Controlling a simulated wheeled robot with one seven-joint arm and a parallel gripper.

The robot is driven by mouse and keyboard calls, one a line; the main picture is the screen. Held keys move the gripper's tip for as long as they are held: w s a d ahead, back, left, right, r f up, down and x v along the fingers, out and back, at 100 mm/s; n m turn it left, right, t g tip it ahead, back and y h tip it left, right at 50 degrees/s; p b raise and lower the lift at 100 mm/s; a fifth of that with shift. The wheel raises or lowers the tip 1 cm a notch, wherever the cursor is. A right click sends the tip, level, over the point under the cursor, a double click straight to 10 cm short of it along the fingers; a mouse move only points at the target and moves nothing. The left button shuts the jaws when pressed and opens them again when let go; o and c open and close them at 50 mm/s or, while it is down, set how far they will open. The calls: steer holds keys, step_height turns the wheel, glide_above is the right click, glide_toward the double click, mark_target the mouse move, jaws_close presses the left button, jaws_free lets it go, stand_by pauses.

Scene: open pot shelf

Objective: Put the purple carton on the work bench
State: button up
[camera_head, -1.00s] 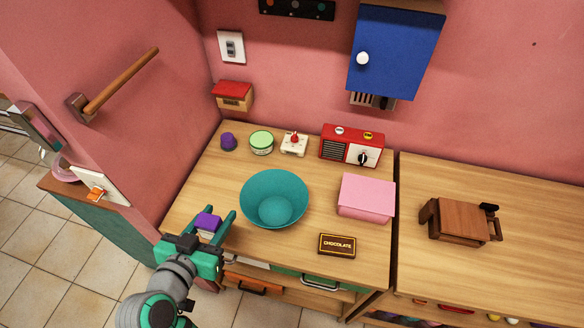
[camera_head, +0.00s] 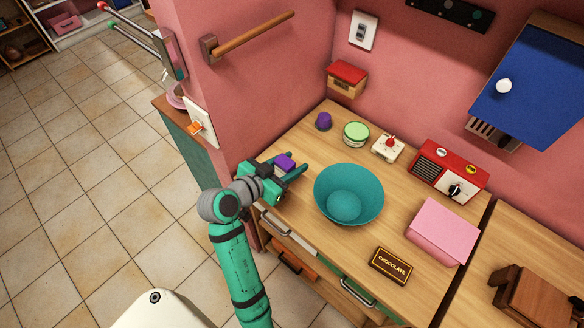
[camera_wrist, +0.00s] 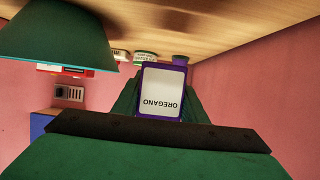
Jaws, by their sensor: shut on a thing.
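The purple carton (camera_head: 285,162) is in my gripper (camera_head: 287,172), over the left part of the wooden work bench (camera_head: 300,228), left of the teal bowl (camera_head: 348,190). In the wrist view the carton (camera_wrist: 163,90) sits between the fingers, its white OREGANO label facing the camera. That view shows the bench top (camera_wrist: 215,25) at the top of the picture and the label upside down. My gripper is shut on the carton. I cannot tell whether the carton's base touches the bench.
A purple cup (camera_head: 323,121), a green-lidded tin (camera_head: 356,133), a white timer (camera_head: 388,149) and a red radio (camera_head: 450,172) stand along the back. A pink box (camera_head: 442,232) and a chocolate box (camera_head: 391,265) are to the right. The pink wall (camera_head: 265,85) borders the left.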

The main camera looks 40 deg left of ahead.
steer(key=f, duration=0.1)
steer(key=w+a+f, duration=0.1)
steer(key=w+f, duration=0.1)
steer(key=shift+w+a+f, duration=0.2)
steer(key=shift+a+f, duration=0.05)
steer(key=shift+a, duration=0.15)
steer(key=shift+f, duration=1.65)
steer(key=o, duration=1)
steer(key=shift+f, duration=0.1)
steer(key=shift+s+a+r, duration=0.1)
steer(key=shift+s+r, duration=0.1)
steer(key=shift+r, duration=0.05)
steer(key=v, duration=1.1)
steer(key=shift+s, duration=0.25)
